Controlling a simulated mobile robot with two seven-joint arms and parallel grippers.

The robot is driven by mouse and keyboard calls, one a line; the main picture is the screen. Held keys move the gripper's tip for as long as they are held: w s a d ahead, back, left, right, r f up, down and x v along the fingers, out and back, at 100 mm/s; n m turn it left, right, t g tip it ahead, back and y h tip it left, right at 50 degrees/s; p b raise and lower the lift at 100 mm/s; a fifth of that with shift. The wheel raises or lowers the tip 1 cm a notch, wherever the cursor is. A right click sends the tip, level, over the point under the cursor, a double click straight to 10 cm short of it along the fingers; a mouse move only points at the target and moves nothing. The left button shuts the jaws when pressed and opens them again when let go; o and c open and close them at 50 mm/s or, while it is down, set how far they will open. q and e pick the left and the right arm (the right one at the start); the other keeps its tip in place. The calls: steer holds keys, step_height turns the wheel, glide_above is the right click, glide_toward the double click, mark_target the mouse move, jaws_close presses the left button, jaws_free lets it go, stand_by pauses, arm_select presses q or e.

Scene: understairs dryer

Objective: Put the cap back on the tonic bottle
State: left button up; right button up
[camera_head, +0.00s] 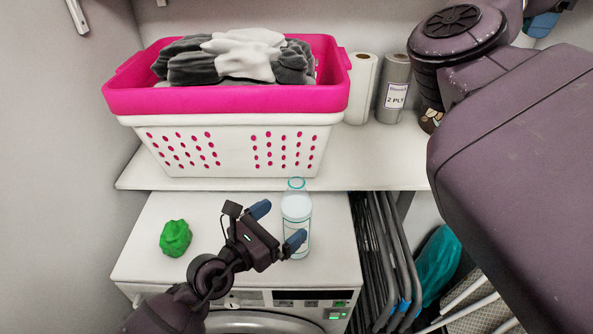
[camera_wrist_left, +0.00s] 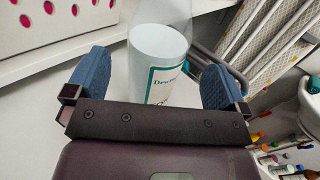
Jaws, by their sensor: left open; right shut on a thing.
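The tonic bottle (camera_head: 296,222) stands upright on the white top of the machine, clear with a pale filling and a teal-edged label. Its neck shows no cap that I can make out. My left gripper (camera_head: 277,224) is open beside the bottle. In the left wrist view the bottle (camera_wrist_left: 160,55) stands between and just beyond the two spread blue fingers, with no finger clearly touching it. My right arm (camera_head: 520,170) fills the right side of the head view; its gripper cannot be made out. I see no cap in either view.
A crumpled green thing (camera_head: 175,238) lies left of the bottle. A shelf (camera_head: 375,165) above and behind holds a pink-and-white laundry basket (camera_head: 230,140) and two rolls (camera_head: 362,90). Folded grey racks (camera_head: 385,260) stand right of the machine.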

mark_target(297, 208)
arm_select(q)
steer(key=shift+x, duration=2.6)
steer(key=shift+a, duration=0.1)
steer(key=c, duration=1.4)
